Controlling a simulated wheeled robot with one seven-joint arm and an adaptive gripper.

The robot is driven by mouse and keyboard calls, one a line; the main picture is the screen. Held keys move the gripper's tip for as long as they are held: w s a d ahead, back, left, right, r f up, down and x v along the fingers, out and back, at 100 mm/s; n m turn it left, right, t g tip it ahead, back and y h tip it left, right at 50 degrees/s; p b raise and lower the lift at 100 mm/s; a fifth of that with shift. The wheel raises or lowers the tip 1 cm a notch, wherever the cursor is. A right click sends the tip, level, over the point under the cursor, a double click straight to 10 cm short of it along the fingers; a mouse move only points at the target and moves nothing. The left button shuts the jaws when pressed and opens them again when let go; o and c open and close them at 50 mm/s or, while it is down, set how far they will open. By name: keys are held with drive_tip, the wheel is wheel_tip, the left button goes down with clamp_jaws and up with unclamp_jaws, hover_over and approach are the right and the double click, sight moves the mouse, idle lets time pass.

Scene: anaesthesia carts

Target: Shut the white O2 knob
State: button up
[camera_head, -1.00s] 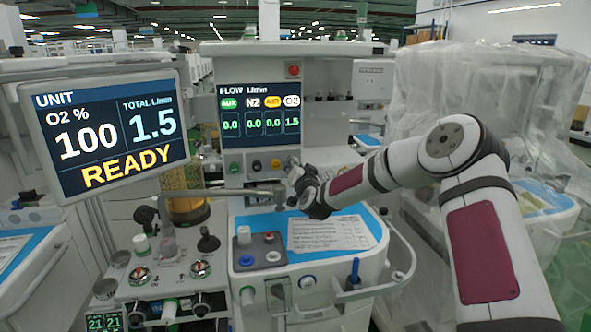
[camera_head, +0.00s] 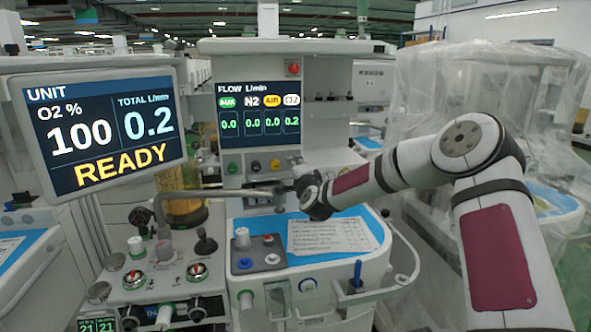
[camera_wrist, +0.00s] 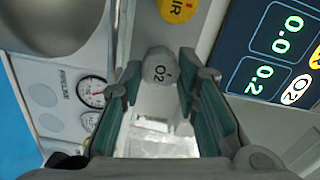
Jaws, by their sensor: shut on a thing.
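The flow screen (camera_head: 259,112) reads 0.2 under O2 and 0.0 under AUX, N2 and AIR. The unit screen (camera_head: 105,130) reads O2 100 %, total 0.2 and READY.
The yellow AIR knob (camera_wrist: 178,8) sits close beside the O2 knob. Pressure gauges (camera_wrist: 92,92) are to the left in the wrist view. Below my gripper is a blue worktop with a paper sheet (camera_head: 330,236). A plastic-covered cart (camera_head: 480,90) stands at the right.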

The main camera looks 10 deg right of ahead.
drive_tip(key=shift+m, duration=0.4)
drive_tip(key=shift+d, duration=0.1)
drive_tip(key=o, duration=0.9)
drive_tip(key=s, duration=1.2)
